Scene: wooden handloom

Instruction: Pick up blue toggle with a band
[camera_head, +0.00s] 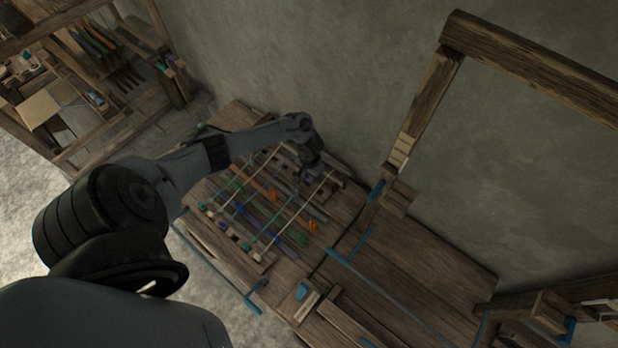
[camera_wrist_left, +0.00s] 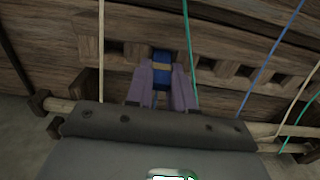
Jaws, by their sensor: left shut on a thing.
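The blue toggle (camera_wrist_left: 161,57) shows in the left wrist view with a pale band around it, in front of a notched wooden rail. My left gripper (camera_wrist_left: 161,82) is shut on it, with one finger on each side; the fingers hide part of the toggle's lower end. In the head view, my left gripper (camera_head: 304,178) reaches down at the far end of the wooden rack. The toggle is too small and dark to make out there. My right gripper is not in view.
Coloured cords run over the rack, with a green cord (camera_wrist_left: 188,50) close beside the right finger. A round wooden rod (camera_wrist_left: 60,106) crosses behind the gripper. Orange pieces (camera_head: 312,227) lie on the rack. A tall wooden frame (camera_head: 430,95) stands at right.

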